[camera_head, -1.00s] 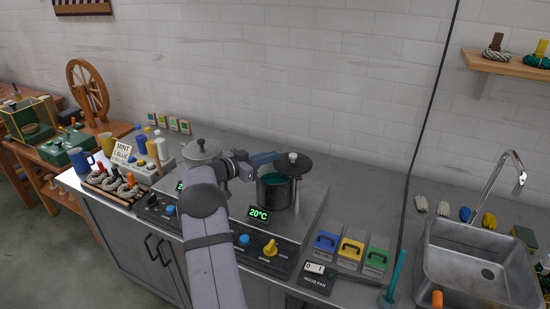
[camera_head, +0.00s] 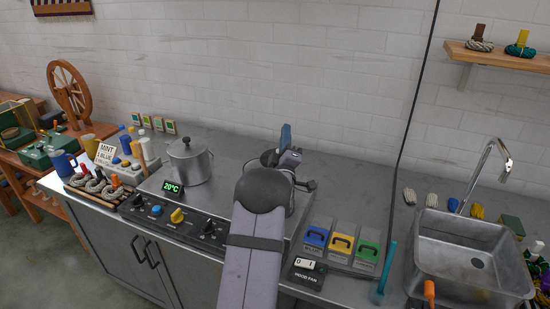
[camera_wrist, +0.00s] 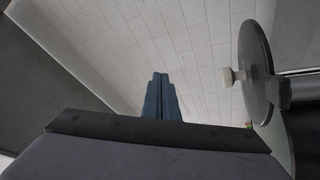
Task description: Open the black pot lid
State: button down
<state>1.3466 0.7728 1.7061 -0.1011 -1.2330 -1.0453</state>
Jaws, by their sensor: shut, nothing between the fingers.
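My gripper (camera_head: 286,135) is shut and empty, its blue fingers pointing up near the wall behind the hob. In the wrist view its fingers (camera_wrist: 161,97) are together at the centre. The black pot lid (camera_wrist: 258,70), a dark disc with a pale knob (camera_wrist: 234,76), is at the right of that view, apart from the fingers. It appears tilted well away from flat. A dark curved surface below it may be the pot; I cannot tell. In the head view my arm hides most or all of the black pot and its lid.
A steel pot with its lid on (camera_head: 188,162) stands on the left of the hob. Control knobs (camera_head: 177,216) line the front. Blue, yellow and green boxes (camera_head: 341,243) and the sink (camera_head: 470,255) are to the right. The white wall (camera_head: 240,70) is close behind.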

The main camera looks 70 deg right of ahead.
aim_at(263, 163)
jog(key=a+f+n+t+y, duration=0.6)
jog(key=a+f+n+y, duration=0.1)
jog(key=a+f+n, duration=0.15)
jog(key=p+x, duration=0.1)
jog(key=x, duration=0.2)
jog(key=p+x, duration=0.1)
jog(key=x, duration=0.2)
jog(key=p+x, duration=0.1)
jog(key=x, duration=0.2)
jog(key=shift+w+a+r, duration=0.15)
jog(key=shift+w+r, duration=0.05)
jog(key=shift+w, duration=0.15)
jog(key=s, duration=0.1)
jog(key=d+p, duration=0.1)
jog(key=s, duration=0.1)
jog(key=shift+s+d+f, duration=0.25)
jog(key=shift+s, duration=0.15)
jog(key=shift+s+d+f+p, duration=0.15)
jog(key=shift+s+f+p, duration=0.05)
jog(key=shift+s+p, duration=0.2)
jog(key=shift+d+b, duration=0.1)
jog(key=shift+b, duration=0.5)
